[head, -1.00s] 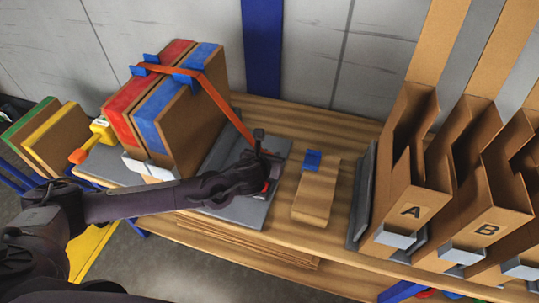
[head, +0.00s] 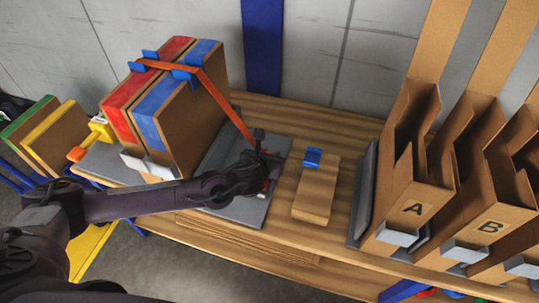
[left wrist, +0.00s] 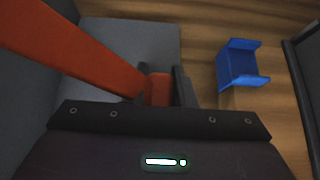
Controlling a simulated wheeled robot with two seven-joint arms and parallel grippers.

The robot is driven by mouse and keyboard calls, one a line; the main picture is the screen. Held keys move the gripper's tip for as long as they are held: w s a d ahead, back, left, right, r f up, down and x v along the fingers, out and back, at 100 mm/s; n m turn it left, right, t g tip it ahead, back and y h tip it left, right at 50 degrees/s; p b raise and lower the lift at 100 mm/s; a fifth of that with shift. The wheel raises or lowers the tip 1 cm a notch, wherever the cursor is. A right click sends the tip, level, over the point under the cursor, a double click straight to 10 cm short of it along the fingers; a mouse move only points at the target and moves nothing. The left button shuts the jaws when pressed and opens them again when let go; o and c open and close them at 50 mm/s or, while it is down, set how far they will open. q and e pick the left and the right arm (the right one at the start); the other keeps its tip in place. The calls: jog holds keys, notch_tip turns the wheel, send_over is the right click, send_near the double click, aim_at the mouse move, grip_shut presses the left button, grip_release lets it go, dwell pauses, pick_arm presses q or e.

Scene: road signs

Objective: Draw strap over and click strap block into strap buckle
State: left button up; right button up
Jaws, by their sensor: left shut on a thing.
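The orange strap (head: 218,100) runs over the red and blue road signs (head: 166,98) and slopes down right to my left gripper (head: 264,166). In the left wrist view the strap (left wrist: 70,48) reaches an orange-red block (left wrist: 160,89) between the fingers, which I take for the strap block. The left gripper is shut on it, low over a grey plate (head: 240,212). Its lower part is hidden by the gripper. I cannot make out the strap buckle for certain. The right gripper is not in view.
Blue clips (head: 184,76) sit along the signs' top. A wooden block (head: 315,190) with a blue bracket (head: 312,158) lies right of the gripper. Cardboard holders marked A (head: 412,209) and B stand at the right. A yellow and orange piece (head: 102,130) is at the left.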

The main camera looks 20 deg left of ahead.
pick_arm(q)
jog(key=o, duration=0.9)
jog(key=shift+f, duration=0.1)
jog(key=v, duration=0.8)
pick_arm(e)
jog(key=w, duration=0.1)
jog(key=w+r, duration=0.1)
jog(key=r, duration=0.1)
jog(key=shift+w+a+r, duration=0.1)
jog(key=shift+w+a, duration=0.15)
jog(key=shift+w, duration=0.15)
